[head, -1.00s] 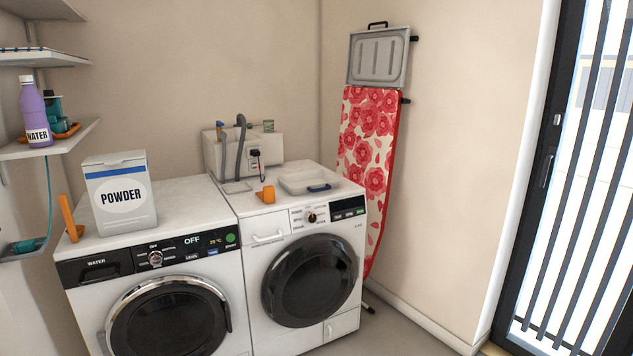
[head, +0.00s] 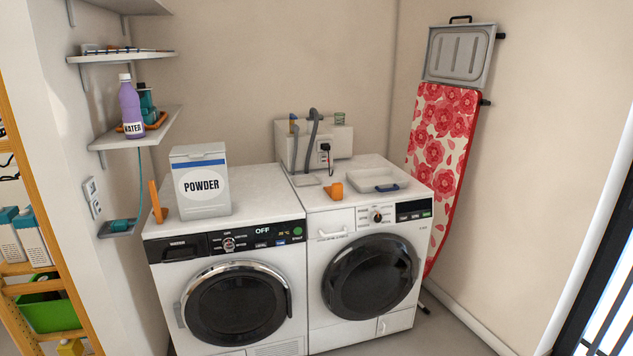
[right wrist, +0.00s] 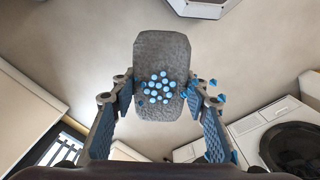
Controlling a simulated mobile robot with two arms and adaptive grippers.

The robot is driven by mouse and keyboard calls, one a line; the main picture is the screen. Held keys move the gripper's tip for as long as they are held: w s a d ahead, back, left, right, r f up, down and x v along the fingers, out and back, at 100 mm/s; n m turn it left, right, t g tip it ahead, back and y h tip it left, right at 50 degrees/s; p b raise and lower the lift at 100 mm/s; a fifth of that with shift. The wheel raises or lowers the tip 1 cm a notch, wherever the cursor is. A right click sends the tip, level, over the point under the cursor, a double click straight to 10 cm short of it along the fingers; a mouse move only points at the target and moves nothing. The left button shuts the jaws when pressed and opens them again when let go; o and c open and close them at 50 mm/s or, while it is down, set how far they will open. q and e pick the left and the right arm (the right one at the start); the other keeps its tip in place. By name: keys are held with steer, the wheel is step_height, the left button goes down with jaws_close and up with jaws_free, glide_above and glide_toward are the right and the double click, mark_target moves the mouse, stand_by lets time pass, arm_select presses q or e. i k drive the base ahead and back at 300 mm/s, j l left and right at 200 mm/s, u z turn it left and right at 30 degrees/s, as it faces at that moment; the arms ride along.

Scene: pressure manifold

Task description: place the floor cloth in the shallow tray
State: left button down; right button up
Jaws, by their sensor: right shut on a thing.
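In the right wrist view my right gripper (right wrist: 160,92) is shut on a grey, rough-textured piece with pale blue dots, which I take to be the floor cloth (right wrist: 162,52). The cloth sits between the fingertips, clear of any surface. A pale, low, flat container with a dark blue handle lies on top of the right machine in the head view; it looks like the shallow tray (head: 370,178). No gripper shows in the head view, and my left gripper is in neither view.
The left machine (head: 240,230) carries a powder box (head: 202,182). An orange cup (head: 333,190) stands left of the tray on the right machine (head: 365,230). Wall shelves hold a purple bottle (head: 131,108). An ironing board (head: 440,140) leans at right. A wooden rack (head: 40,250) stands at left.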

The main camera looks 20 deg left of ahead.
mark_target(376, 183)
steer(key=i+l+u, duration=0.1)
steer(key=i+u, duration=0.3)
steer(key=i+l+u, duration=0.25)
steer(key=u, duration=0.2)
steer(key=i+l+u, duration=0.8)
steer(key=k+j, duration=0.05)
steer(key=k, duration=0.05)
